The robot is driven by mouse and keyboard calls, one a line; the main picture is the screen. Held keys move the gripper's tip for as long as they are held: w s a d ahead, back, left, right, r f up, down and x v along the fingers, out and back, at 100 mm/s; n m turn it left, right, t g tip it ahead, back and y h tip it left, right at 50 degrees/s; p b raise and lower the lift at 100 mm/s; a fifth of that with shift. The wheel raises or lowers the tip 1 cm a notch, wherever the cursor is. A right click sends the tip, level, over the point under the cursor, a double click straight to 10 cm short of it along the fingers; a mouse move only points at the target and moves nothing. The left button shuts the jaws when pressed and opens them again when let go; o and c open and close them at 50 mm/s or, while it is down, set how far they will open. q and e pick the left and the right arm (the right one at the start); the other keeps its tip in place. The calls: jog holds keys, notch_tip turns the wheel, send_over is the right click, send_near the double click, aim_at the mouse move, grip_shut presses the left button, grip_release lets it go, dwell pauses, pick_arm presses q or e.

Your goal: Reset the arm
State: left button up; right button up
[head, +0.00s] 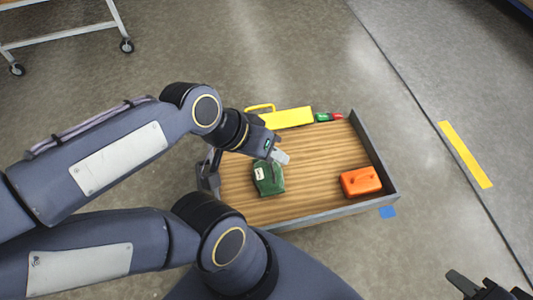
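My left gripper (278,154) hangs over the left part of a shallow tray with a wood-grain floor and grey walls (375,154). Its fingers are small and partly hidden, so I cannot tell whether they are open or shut. A green bag-like item (269,179) with a white label lies in the tray just below this gripper; whether they touch is unclear. My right gripper (491,288) shows at the bottom right corner, clear of the tray. Its dark fingers are spread apart with nothing visible between them, and the frame edge cuts it off.
An orange case (361,181) sits at the tray's right. A yellow item (287,118) and small green and red items (329,117) lie along its far side. A wheeled metal frame (68,35) stands at the upper left. The floor right of the tray is open, with a yellow stripe (465,155).

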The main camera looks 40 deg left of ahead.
pick_arm(q)
jog(key=shift+s, duration=0.55)
notch_tip(320, 180, up, 27)
jog(key=p, duration=2.7)
